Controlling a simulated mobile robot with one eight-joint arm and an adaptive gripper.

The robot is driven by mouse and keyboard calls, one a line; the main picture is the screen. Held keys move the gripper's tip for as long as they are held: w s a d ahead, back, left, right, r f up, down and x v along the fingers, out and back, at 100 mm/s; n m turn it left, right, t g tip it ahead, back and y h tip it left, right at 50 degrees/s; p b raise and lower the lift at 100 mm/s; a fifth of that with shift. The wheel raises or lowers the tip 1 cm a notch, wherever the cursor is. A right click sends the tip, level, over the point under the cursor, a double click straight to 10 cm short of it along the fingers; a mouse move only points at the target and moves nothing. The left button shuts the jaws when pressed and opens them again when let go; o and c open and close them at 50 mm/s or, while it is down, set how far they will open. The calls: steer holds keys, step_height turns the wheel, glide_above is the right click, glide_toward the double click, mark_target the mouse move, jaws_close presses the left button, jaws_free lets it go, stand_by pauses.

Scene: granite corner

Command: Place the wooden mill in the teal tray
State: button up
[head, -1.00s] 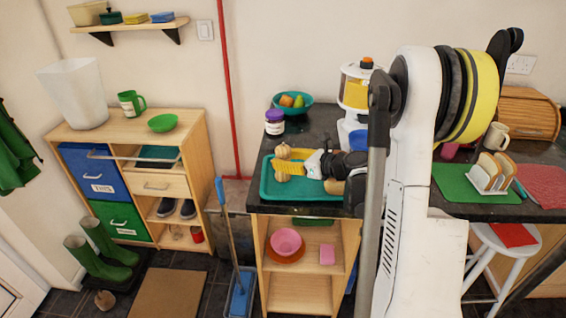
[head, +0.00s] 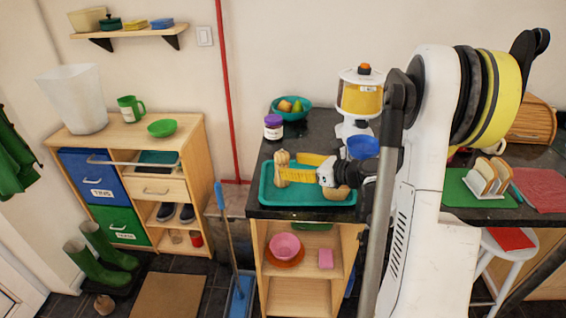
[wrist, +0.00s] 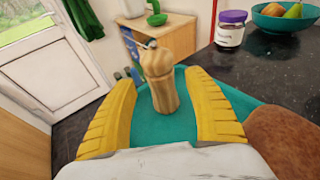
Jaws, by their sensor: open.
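The wooden mill (head: 281,169) stands upright in the left part of the teal tray (head: 263,196) on the dark counter. In the wrist view the mill (wrist: 160,72) rises from the teal tray floor (wrist: 181,124), ahead of and between my yellow fingers. My gripper (head: 296,166) is open, reaching in from the right, with its fingers spread on either side of the mill. In the wrist view my gripper (wrist: 165,108) shows a gap between each finger and the mill. The far side of the mill's base is hidden.
A brown rounded item (head: 342,193) lies in the tray near my gripper, and it shows at the lower right of the wrist view (wrist: 288,140). A purple-lidded jar (head: 273,127) and a teal fruit bowl (head: 291,110) stand behind the tray. A blue bowl (head: 363,147) is to the right.

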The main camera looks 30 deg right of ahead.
steer(key=p+v, duration=0.1)
steer(key=v, duration=0.6)
steer(key=w+a+r+m+t+h, duration=0.1)
steer(key=w+r+m+t+h, duration=0.3)
steer(key=r+m, duration=0.8)
steer(key=a+r+m+t+h, duration=0.1)
steer(key=a+r+m+h, duration=0.1)
steer(key=r+m+h, duration=0.75)
steer(key=s+a+f+m+g+y, duration=0.3)
steer(key=s+a+f+m+g, duration=0.2)
steer(key=s+a+f+m, duration=0.3)
steer(key=s+a+f+m+g+y, duration=0.4)
steer(key=s+a+f+m+g, duration=0.2)
steer(key=s+a+m, duration=0.5)
steer(key=shift+s+a+f, duration=0.4)
steer(key=shift+s+f, duration=0.55)
steer(key=shift+s, duration=0.2)
steer(key=shift+y, duration=0.25)
